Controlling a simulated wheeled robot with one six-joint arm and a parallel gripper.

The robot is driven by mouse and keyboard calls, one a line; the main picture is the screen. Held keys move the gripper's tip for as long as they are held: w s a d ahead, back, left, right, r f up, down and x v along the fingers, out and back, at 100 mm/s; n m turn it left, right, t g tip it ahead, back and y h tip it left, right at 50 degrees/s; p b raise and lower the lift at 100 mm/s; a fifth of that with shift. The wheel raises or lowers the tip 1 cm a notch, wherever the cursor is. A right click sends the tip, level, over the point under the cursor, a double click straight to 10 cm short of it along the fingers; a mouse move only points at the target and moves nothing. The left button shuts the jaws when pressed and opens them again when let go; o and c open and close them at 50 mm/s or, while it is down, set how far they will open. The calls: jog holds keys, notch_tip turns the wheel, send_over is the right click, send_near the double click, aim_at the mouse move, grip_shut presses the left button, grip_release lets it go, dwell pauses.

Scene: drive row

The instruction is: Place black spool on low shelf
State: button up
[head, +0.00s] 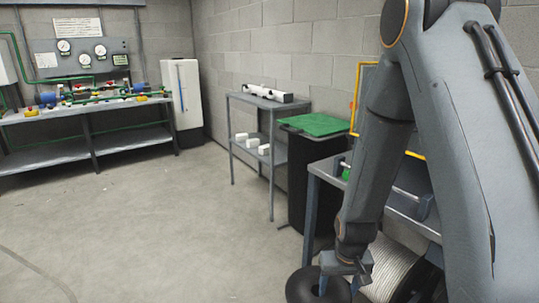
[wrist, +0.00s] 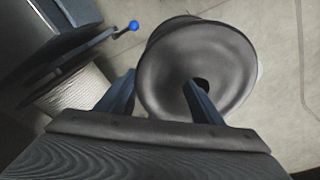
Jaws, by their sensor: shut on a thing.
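The black spool (head: 300,288) is at the bottom of the head view, cut off by the frame edge. My gripper (head: 345,272) is shut on it at its upper right. In the wrist view the spool (wrist: 180,62) shows its round dished end. One finger of my gripper (wrist: 158,98) reaches into the centre hole, the other is outside the rim. A grey metal rack (head: 278,149) stands by the wall with a low shelf holding several small white blocks (head: 253,143). The long workbench at the left also has a low shelf (head: 130,143).
A black bin with a green lid (head: 315,125) stands between the rack and a nearer bench (head: 325,172). A spool of white rope (head: 395,266) is right of my gripper; it also shows in the wrist view (wrist: 75,92). Open concrete floor (head: 150,215) lies left.

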jog(key=r+p, duration=0.2)
jog(key=s+r+p, duration=0.1)
jog(key=r+p, duration=0.2)
jog(key=s+r+p, duration=0.1)
jog(key=r+p, duration=0.1)
jog(key=shift+s+r, duration=0.15)
jog(key=shift+r, duration=0.15)
dwell(0.4)
